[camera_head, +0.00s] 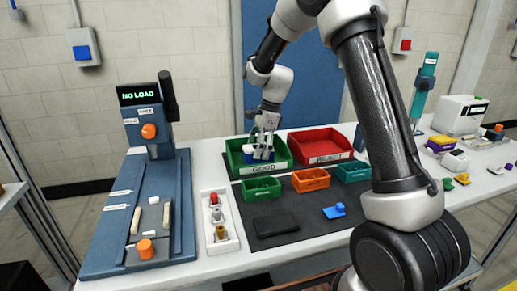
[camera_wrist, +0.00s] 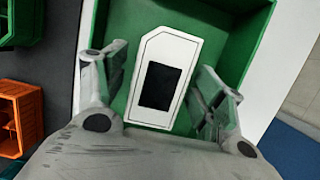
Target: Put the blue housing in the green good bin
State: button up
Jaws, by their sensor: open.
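The housing (camera_wrist: 181,52) lies inside the green good bin (camera_wrist: 226,13), its white face with a black rectangle upward in the wrist view. A bit of blue (camera_head: 248,150) shows beside my gripper in the head view, inside the same bin (camera_head: 283,168), whose front label reads GOOD. My gripper (camera_head: 263,156) points down into the bin. In the wrist view its two fingers (camera_wrist: 160,70) stand apart on either side of the housing, with gaps between fingers and housing. The housing's underside is hidden.
A red reject bin (camera_head: 327,158) stands right of the good bin. Small green (camera_head: 262,188), orange (camera_head: 310,180) and teal (camera_head: 352,171) bins stand in front. A blue part (camera_head: 335,211) and dark pad (camera_head: 277,226) lie on the mat. The test stand (camera_head: 137,216) is left, reading NO LOAD.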

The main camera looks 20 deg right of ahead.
jog(key=v, duration=1.2)
jog(key=s+d+r+n+t+h, duration=0.1)
jog(key=s+d+r+n, duration=0.25)
jog(key=s, duration=0.45)
jog(key=s+d+r+n+t, duration=0.1)
jog(key=s+d+r+n, duration=0.1)
jog(key=s+r+n, duration=0.45)
jog(key=s+d+f+n, duration=0.1)
jog(key=s+d+n, duration=0.1)
jog(key=s, duration=0.4)
jog(key=s+d+f+n+t+h, duration=0.1)
jog(key=s+f+n, duration=0.1)
jog(key=s, duration=0.5)
jog(key=s+d+f+n+t+h, duration=0.1)
jog(key=s+d+f+n, duration=0.1)
jog(key=s+n, duration=0.2)
jog(key=s, duration=0.2)
jog(key=shift+s+d, duration=0.35)
